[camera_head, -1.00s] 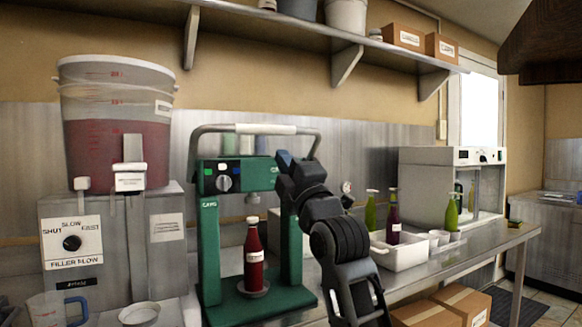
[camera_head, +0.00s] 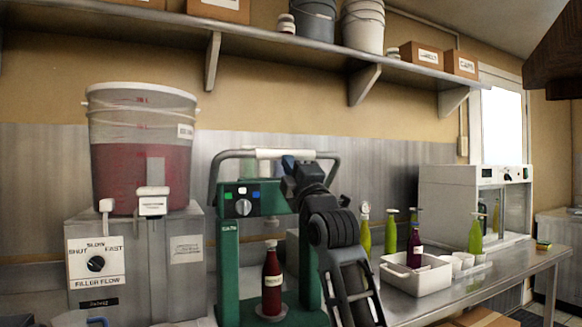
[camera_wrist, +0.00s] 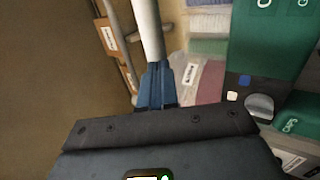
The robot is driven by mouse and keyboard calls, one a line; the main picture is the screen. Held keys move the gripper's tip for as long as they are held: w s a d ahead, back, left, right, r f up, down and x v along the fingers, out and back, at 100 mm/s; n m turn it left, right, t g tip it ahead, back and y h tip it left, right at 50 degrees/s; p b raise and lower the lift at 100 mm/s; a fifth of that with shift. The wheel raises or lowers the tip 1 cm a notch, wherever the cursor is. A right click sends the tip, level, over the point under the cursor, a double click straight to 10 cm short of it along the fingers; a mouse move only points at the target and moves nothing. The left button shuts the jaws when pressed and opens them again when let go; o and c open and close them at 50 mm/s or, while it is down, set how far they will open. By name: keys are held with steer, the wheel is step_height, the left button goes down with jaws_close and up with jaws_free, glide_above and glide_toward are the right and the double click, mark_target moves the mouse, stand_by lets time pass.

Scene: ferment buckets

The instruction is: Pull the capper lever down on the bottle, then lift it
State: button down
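A green bottle capper (camera_head: 229,255) stands on the counter. Its U-shaped lever is raised, with a white grip bar (camera_head: 277,154) across the top. A dark red bottle (camera_head: 271,280) stands upright under the capper head. My gripper (camera_head: 288,161) has blue fingertips at the lower edge of the grip bar. In the wrist view the fingers (camera_wrist: 156,84) look close together, and the white bar (camera_wrist: 147,28) runs down to their tips. Whether they clasp the bar is unclear.
A bucket of red liquid (camera_head: 141,160) stands on a filler box (camera_head: 150,265) at left. At right are a white tray (camera_head: 416,279), green bottles (camera_head: 476,235) and a white cabinet machine (camera_head: 445,205). A shelf (camera_head: 240,28) runs overhead.

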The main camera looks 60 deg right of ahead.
mark_target(286, 152)
steer(key=r+p, duration=0.1)
steer(key=p, duration=0.1)
steer(key=w+d+r+g+y+p, duration=0.1)
steer(key=p, duration=0.2)
steer(key=w+r+g+p, duration=0.1)
steer(key=p, duration=0.1)
steer(key=shift+d+r, duration=0.2)
steer(key=shift+r, duration=0.15)
steer(key=shift+w+d+r+y+p, duration=0.2)
steer(key=shift+w+y+p, duration=0.1)
steer(key=shift+p, duration=0.2)
steer(key=shift+w+d+r, duration=0.25)
steer(key=shift+w+d, duration=0.05)
steer(key=shift+w, duration=0.2)
